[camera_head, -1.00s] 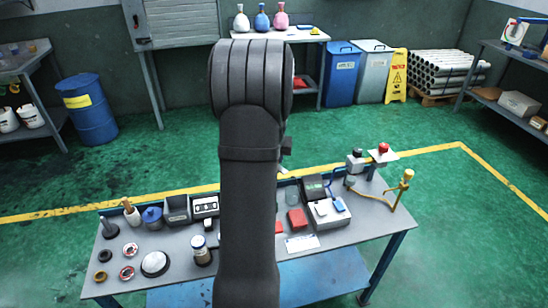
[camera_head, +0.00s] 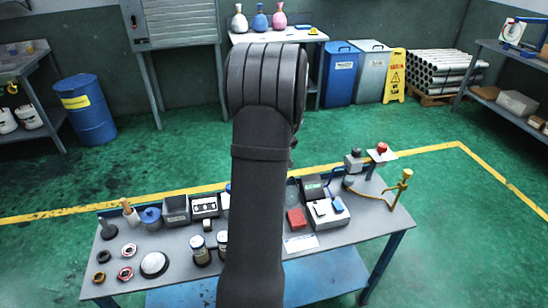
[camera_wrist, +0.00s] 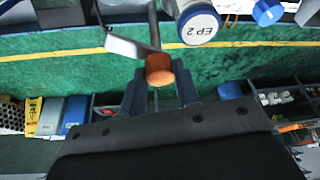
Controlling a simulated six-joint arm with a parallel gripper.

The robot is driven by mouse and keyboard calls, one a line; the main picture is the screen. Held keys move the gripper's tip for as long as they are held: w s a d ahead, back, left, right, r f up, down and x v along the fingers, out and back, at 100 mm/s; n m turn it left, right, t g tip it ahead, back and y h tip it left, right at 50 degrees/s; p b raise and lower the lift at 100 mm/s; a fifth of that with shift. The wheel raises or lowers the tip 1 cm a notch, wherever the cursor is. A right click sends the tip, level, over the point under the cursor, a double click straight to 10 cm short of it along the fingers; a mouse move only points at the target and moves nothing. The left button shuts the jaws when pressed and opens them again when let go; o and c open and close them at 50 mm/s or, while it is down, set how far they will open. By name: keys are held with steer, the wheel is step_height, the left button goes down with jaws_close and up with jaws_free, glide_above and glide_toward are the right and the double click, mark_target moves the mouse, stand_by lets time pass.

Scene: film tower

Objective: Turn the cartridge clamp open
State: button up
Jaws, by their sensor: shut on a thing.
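The cartridge clamp shows in the wrist view as an orange-brown knob (camera_wrist: 160,69) on a grey rod, with a flat grey plate (camera_wrist: 126,46) beside it. My gripper (camera_wrist: 160,80) is shut on the knob, one dark finger on each side. A round white end marked "EP 2" (camera_wrist: 199,27) with a blue rim is close by on the right, apart from the fingers. In the head view my arm hides my gripper and the clamp.
The workbench (camera_head: 190,282) carries jars (camera_head: 200,250), a round white disc (camera_head: 154,264), a grey box (camera_head: 176,209), a red block (camera_head: 297,219) and a white device (camera_head: 328,213). A yellow pipe stand (camera_head: 404,187) rises at its right end.

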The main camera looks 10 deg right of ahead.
stand_by(0.4)
steer(key=o, duration=1)
steer(key=v, duration=1.7)
steer(key=shift+r, duration=0.2)
steer(key=shift+f, duration=0.1)
steer(key=x, duration=1.7)
steer(key=shift+f, duration=0.1)
